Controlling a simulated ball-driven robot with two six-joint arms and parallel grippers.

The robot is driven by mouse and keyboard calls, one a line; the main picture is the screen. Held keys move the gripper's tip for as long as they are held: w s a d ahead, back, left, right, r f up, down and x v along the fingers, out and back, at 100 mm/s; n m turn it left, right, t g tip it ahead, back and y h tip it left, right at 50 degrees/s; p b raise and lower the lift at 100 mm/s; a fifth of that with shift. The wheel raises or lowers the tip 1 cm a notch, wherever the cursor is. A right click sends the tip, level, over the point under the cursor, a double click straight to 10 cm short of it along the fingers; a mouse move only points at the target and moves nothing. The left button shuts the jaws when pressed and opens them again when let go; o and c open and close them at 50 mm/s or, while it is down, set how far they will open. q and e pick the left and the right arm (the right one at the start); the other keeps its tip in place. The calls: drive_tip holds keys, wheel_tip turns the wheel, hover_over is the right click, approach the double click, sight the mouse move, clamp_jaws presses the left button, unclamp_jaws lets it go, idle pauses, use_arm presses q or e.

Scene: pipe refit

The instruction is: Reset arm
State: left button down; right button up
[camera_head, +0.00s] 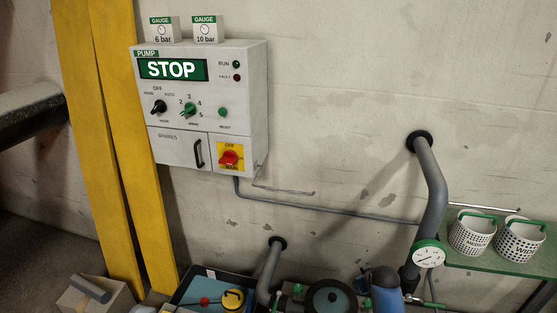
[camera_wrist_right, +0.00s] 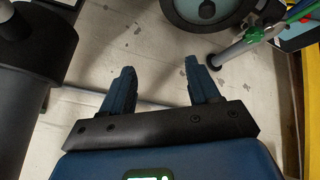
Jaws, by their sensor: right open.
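My right gripper (camera_wrist_right: 160,76) shows in the right wrist view, with its two dark blue fingers apart and nothing between them. Behind the fingers is a pale, chipped wall surface. A blue and dark shape (camera_head: 385,290) at the bottom of the head view may be part of my right arm; I cannot tell its fingers there. My left gripper is in neither view.
The pump control box (camera_head: 200,105) on the wall reads STOP. A grey pipe (camera_head: 432,185) with a round gauge (camera_head: 428,254) stands right of centre. White baskets (camera_head: 472,233) sit on a green shelf (camera_head: 490,263). Yellow posts (camera_head: 118,140) stand left. A blue tray (camera_head: 190,291) lies below.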

drive_tip(key=s+a+r+m+t, duration=0.4)
drive_tip(key=s+r+t, duration=0.75)
drive_tip(key=s, duration=0.35)
drive_tip(key=s+a+r, duration=0.1)
drive_tip(key=s+r, duration=0.1)
drive_tip(key=s, duration=0.9)
drive_tip(key=s+a+r, duration=0.1)
drive_tip(key=s, duration=1)
drive_tip(key=shift+a+r+g+y, duration=0.25)
drive_tip(key=shift+r+g+y, duration=0.1)
drive_tip(key=shift+r+y, duration=0.05)
